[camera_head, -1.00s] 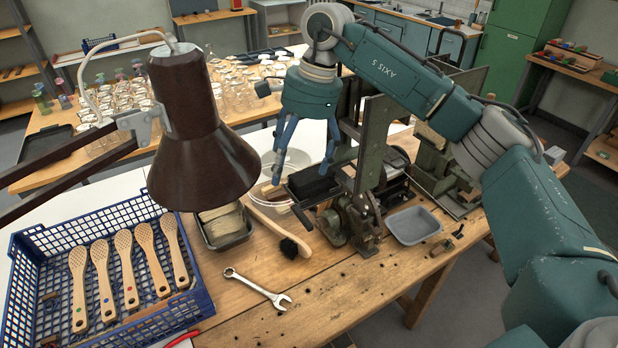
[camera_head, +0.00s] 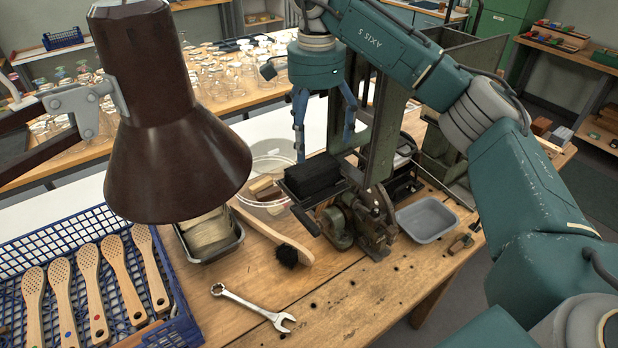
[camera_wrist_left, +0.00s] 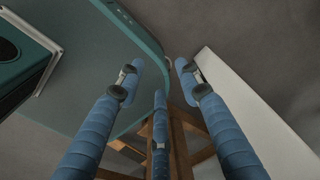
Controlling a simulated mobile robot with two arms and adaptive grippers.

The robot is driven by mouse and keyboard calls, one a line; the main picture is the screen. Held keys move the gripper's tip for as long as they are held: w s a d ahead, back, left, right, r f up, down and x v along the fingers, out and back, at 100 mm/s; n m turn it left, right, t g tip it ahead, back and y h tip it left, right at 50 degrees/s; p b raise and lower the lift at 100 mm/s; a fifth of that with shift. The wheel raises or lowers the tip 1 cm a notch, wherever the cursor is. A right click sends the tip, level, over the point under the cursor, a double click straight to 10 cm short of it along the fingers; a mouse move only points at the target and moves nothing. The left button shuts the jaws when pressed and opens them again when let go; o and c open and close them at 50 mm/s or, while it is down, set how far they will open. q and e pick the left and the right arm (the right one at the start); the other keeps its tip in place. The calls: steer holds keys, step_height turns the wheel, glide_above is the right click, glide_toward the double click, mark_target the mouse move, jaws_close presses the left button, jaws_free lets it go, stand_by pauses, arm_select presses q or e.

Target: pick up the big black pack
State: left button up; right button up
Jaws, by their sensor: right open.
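The big black pack (camera_head: 313,177) is a dark bristly block. It sits on a small ledge at the front left of the green tufting machine (camera_head: 383,130) in the head view. My right gripper (camera_head: 325,150) is open and empty, fingers pointing down. Its fingertips show just above and behind the pack's top edge; I cannot tell whether they touch it. My left gripper (camera_wrist_left: 158,85) shows only in the left wrist view, with its fingers spread and nothing between them. The pack is not in that view.
A brown lamp (camera_head: 175,130) stands close in front at left. A blue crate (camera_head: 185,328) holds several wooden brush bodies. A metal tray (camera_head: 205,255), a brush (camera_head: 275,240), a wrench (camera_head: 250,305), a clear bowl (camera_head: 275,160) and a grey tub (camera_head: 427,220) surround the machine.

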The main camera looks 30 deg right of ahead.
glide_above(317, 169)
steer(key=f, duration=0.4)
steer(key=shift+s+a+f, duration=0.1)
steer(key=shift+s+a, duration=0.25)
steer(key=shift+s, duration=0.05)
steer(key=f+p, duration=0.2)
steer(key=f, duration=0.1)
steer(key=w+f+p, duration=0.1)
steer(key=f, duration=0.1)
steer(key=shift+d, duration=0.3)
steer(key=shift+s+f, duration=0.1)
steer(key=shift+f, duration=0.15)
arm_select(q)
steer(key=r, duration=0.2)
steer(key=shift+w+r, duration=0.35)
steer(key=shift+r, duration=0.05)
arm_select(e)
steer(key=c, duration=1.4)
